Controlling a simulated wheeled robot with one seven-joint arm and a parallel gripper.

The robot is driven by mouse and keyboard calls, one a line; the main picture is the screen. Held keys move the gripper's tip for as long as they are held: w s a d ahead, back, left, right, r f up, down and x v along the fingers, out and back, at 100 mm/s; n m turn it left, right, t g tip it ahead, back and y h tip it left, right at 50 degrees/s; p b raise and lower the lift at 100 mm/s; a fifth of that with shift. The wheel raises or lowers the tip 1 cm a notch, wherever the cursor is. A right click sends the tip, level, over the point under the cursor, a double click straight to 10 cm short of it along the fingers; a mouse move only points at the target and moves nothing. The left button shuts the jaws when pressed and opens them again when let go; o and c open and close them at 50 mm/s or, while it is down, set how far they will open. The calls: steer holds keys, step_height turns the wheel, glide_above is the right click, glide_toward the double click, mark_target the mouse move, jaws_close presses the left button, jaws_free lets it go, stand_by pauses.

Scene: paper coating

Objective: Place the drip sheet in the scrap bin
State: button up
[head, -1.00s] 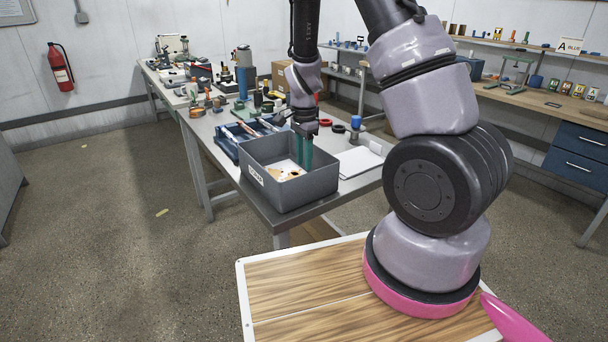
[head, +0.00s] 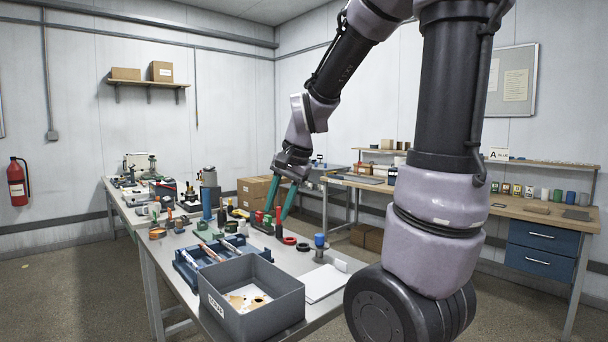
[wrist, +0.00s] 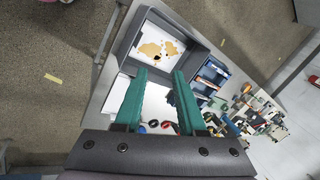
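The scrap bin (head: 283,292) is a grey open box with a label on its front, standing on the near end of the metal table. A white sheet with tan and dark stains, the drip sheet (head: 246,299), lies inside it. In the wrist view the stained sheet (wrist: 152,46) lies in the bin (wrist: 202,35), apart from my fingers. My gripper (head: 277,216) is raised above the table behind the bin. Its two green fingers are spread open with nothing between them; they also show in the wrist view (wrist: 163,80).
A blue tray (head: 185,262) with pens or brushes stands just behind the bin. A white pad (head: 322,283) lies to its right, near a blue-topped item (head: 319,242) and several rings (head: 303,247). Jars and tools crowd the table farther back.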

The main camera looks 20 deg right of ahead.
steer(key=s+d+r+n+t, duration=0.1)
steer(key=s+r+n+t, duration=0.2)
steer(key=s+r, duration=0.6)
steer(key=s+n, duration=0.2)
steer(key=s, duration=0.1)
steer(key=shift+d+r+t+h, duration=0.2)
steer(key=shift+d+t+h, duration=0.05)
steer(key=shift+t+h, duration=0.05)
